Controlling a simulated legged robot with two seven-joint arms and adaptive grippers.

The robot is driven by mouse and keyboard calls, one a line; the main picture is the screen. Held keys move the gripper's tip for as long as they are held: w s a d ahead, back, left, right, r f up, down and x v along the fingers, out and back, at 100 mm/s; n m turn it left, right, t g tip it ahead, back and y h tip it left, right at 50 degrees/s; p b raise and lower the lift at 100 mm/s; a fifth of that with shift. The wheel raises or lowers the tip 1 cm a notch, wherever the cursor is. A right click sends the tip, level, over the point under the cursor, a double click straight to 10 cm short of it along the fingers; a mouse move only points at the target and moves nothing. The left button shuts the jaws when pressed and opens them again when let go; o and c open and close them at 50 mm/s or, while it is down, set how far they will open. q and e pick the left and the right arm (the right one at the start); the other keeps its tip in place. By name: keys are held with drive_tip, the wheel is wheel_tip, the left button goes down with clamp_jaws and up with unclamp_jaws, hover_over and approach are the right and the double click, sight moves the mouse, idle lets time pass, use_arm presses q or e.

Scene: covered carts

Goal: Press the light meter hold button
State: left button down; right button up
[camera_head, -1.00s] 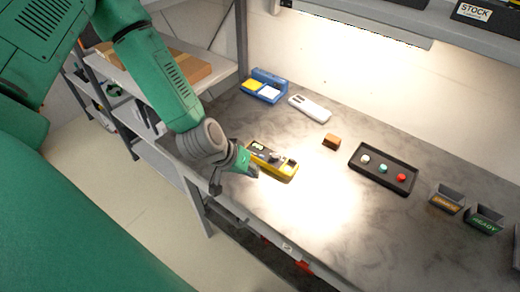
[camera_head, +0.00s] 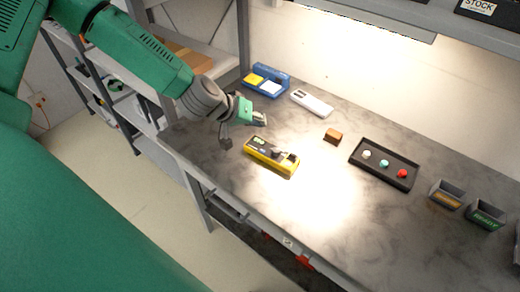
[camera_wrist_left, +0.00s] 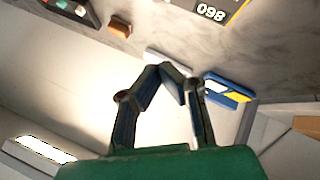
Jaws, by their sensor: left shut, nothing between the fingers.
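The light meter (camera_head: 259,157) is a yellow handheld device with a dark face, lying on the grey bench. In the left wrist view the light meter (camera_wrist_left: 236,7) is cut off at the top right, and its display reads 098. I cannot make out which part is the hold button. My left gripper (camera_head: 261,119) is above the bench, just behind the meter in the head view, apart from it. In the left wrist view the left gripper (camera_wrist_left: 164,70) has its fingertips together, with nothing between them. My right gripper is not in view.
A white device (camera_head: 311,103) and a blue holder with yellow and white pads (camera_head: 266,80) stand behind. A brown block (camera_head: 332,136), a black tray with three knobs (camera_head: 384,178) and two dark bins (camera_head: 446,195) lie to the right. The bench front is clear.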

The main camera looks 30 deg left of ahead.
use_arm(q)
drive_tip(key=b, duration=0.4)
hover_over(264, 151)
wheel_tip(264, 151, down, 5)
drive_tip(key=shift+s+d+f, duration=0.1)
drive_tip(key=f+b, duration=0.1)
drive_tip(key=a+f+b, duration=0.1)
drive_tip(key=shift+f, duration=0.4)
drive_tip(key=shift+a+f, duration=0.25)
drive_tip(key=shift+d+r, duration=0.2)
drive_tip(key=shift+d, duration=0.45)
drive_tip(key=shift+a+f, duration=0.1)
drive_tip(key=shift+a, duration=0.45)
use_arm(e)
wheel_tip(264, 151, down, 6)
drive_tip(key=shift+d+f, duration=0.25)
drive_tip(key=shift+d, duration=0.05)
use_arm(q)
drive_tip(key=shift+d, duration=0.2)
